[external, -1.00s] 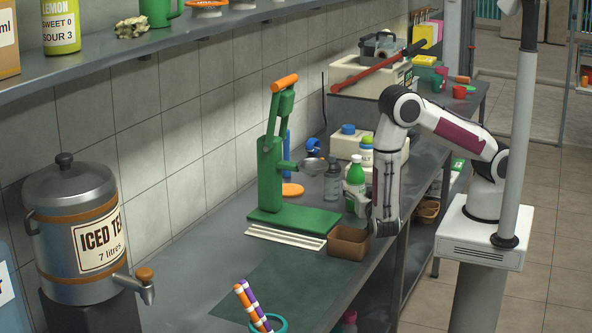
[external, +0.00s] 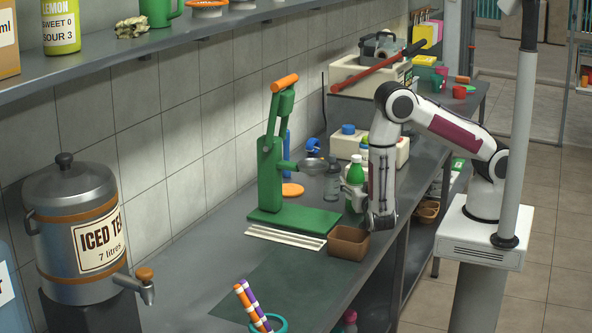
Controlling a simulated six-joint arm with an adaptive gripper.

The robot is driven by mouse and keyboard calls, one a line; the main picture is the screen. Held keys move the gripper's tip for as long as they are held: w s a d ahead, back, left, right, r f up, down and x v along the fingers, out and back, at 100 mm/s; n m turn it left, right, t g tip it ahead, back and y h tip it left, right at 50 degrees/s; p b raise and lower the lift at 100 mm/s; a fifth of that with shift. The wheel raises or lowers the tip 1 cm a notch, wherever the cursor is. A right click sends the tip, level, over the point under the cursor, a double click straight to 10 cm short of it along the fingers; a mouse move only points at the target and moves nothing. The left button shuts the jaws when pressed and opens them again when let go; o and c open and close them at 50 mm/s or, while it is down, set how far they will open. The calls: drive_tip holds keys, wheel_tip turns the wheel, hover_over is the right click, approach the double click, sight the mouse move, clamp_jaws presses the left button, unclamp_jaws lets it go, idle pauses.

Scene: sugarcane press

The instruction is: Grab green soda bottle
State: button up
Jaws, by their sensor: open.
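The green soda bottle (external: 355,176) stands upright on the counter, just right of a grey bottle. It has a white cap and a pale label, and its right side is partly hidden by my arm. My gripper (external: 372,222) hangs low at the counter's front edge, to the right of and nearer the camera than the bottle. It is open and does not hold the bottle. Its fingertips are small here, and I cannot tell if they touch anything.
A brown square container (external: 348,244) sits just left of and below my gripper. The green press (external: 270,180) stands left of the bottles. The grey bottle (external: 332,182) is close beside the green one. A white box (external: 400,150) is behind.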

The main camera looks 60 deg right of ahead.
drive_tip(key=shift+x, duration=1.5)
drive_tip(key=c, duration=1.6)
